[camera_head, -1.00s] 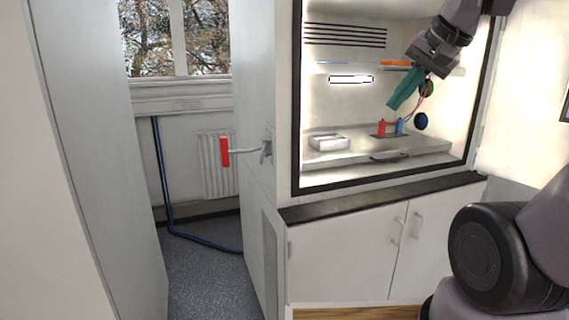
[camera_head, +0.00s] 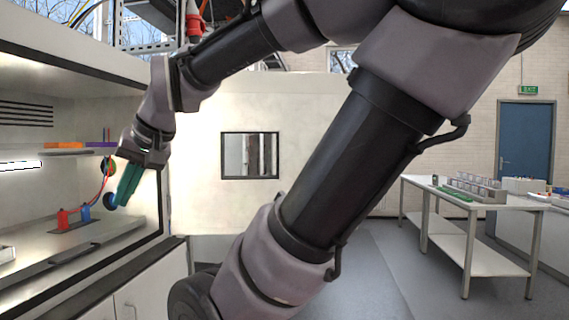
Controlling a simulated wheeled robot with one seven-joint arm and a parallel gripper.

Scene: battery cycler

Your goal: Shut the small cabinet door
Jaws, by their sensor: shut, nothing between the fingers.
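A white cabinet (camera_head: 85,70) with a dark-framed front opening stands at the left, its lit inside in plain view. A pale panel with a small dark-framed window (camera_head: 250,155) extends from the cabinet's right side. It looks like the cabinet's door standing open, though my arm covers its right part. My gripper (camera_head: 128,185), with green fingers, is shut and empty. It points down in front of the opening, near its right side, apart from the panel. Below the opening are lower cupboard doors (camera_head: 145,295), only partly in view.
Inside the cabinet are a red clip (camera_head: 63,218), a blue clip (camera_head: 85,213), wires and an orange item (camera_head: 62,145). A white table (camera_head: 450,250) with equipment stands at the right, before a blue door (camera_head: 525,150). Grey floor between is free.

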